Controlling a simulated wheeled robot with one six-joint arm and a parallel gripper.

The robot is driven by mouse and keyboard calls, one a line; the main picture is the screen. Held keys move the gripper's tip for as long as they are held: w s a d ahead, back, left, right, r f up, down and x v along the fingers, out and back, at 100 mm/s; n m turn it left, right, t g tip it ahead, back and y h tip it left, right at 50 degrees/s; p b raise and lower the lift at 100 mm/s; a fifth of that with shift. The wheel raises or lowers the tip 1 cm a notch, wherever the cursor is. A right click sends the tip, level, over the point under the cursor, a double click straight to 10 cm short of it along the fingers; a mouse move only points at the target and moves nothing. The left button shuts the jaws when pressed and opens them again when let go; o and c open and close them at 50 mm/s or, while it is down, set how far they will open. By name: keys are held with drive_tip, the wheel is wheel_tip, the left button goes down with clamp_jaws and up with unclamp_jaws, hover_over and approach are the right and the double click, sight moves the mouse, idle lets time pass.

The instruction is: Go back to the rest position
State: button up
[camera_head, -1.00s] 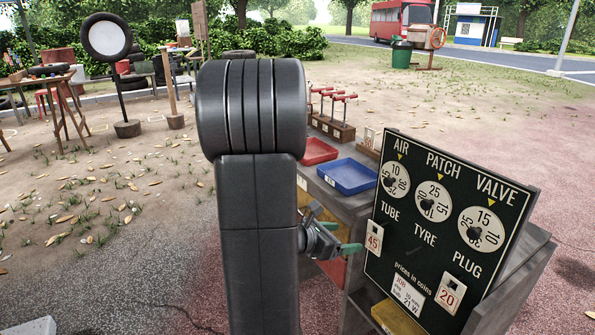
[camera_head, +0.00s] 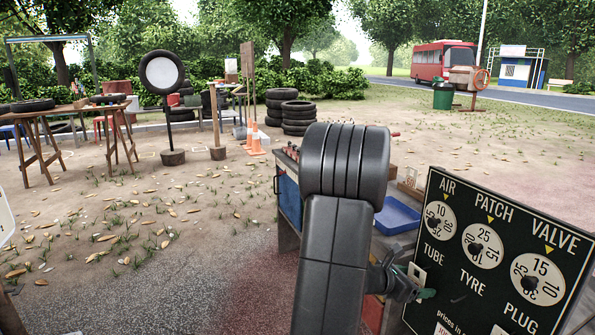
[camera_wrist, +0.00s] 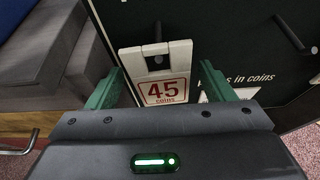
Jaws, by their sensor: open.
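My gripper (camera_head: 422,284) is at the left side of the black price board (camera_head: 470,215), below the TUBE label. In the wrist view its two green fingers (camera_wrist: 158,88) stand apart. A white tag reading "45 coins" (camera_wrist: 165,92) hangs on a peg of the board and shows between the fingers. I cannot tell whether the fingers touch it. In the head view my arm covers part of the cart, and the tag (camera_head: 417,274) is partly hidden by the gripper.
A blue tray (camera_head: 398,217) sits on the cart behind the board. Another board peg (camera_wrist: 287,35) is at the upper right in the wrist view. Stacked tyres (camera_head: 298,117), orange cones (camera_head: 255,140) and a wooden table (camera_head: 75,112) stand farther back. Open ground (camera_head: 150,220) lies to the left.

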drive_tip(key=shift+w+d+f, duration=0.15)
drive_tip(key=shift+d, duration=0.3)
